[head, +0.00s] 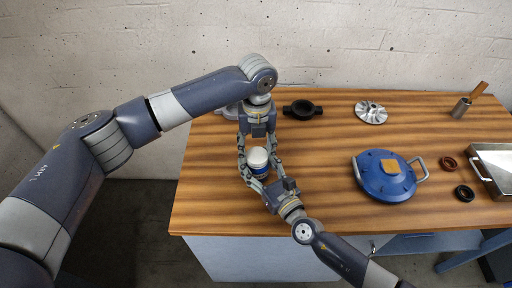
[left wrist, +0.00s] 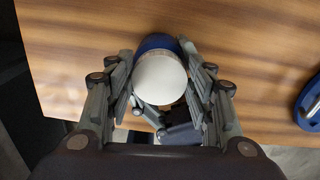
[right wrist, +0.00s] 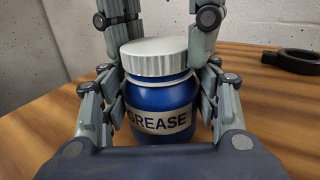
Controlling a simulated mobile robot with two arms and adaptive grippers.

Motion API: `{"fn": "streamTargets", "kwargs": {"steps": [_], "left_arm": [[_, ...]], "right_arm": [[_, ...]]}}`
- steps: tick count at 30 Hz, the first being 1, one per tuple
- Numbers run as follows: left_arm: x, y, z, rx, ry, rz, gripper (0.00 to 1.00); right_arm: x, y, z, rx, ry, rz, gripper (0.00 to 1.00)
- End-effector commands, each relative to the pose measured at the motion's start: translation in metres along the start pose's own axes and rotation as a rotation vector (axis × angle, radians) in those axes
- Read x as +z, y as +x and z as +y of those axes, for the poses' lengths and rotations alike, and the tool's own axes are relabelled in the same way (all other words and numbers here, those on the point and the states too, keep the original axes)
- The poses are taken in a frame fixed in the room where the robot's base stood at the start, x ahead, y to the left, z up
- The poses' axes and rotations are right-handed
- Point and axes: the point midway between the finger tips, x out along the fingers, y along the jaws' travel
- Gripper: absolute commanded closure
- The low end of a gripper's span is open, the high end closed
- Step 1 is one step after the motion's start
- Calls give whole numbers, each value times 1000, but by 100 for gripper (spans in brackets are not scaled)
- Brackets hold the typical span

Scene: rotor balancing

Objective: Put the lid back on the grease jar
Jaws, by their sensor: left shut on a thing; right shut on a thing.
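The grease jar (right wrist: 160,108) is blue with a "GREASE" label and stands upright at the table's left front; it also shows in the head view (head: 259,174). The pale ribbed lid (right wrist: 155,58) sits over its mouth, with a thin whitish neck band showing beneath it. I cannot tell if the lid is fully seated. My left gripper (head: 257,153) comes from the far side and is shut on the lid, whose smooth top fills the middle of the left wrist view (left wrist: 160,80). My right gripper (head: 263,174) comes from the front right and is shut around the jar's body.
A black ring clamp (head: 302,109) and a metal impeller (head: 371,112) lie at the back. The wood between jar and housing is clear.

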Motion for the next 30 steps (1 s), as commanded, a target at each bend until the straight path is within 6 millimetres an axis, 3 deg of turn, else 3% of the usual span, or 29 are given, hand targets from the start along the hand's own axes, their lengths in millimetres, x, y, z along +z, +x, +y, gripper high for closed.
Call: {"fn": "streamTargets", "kwargs": {"steps": [9,15,27,30], "left_arm": [[-1,0,-4,0,553,2,58],[-2,0,-6,0,797,2,58],[-2,0,-6,0,857,2,58],[-2,0,-6,0,856,2,31]], "right_arm": [[-1,0,0,0,1,3,100],[-1,0,0,0,1,3,100],[-1,0,0,0,1,3,100],[-2,0,0,0,1,3,100]]}}
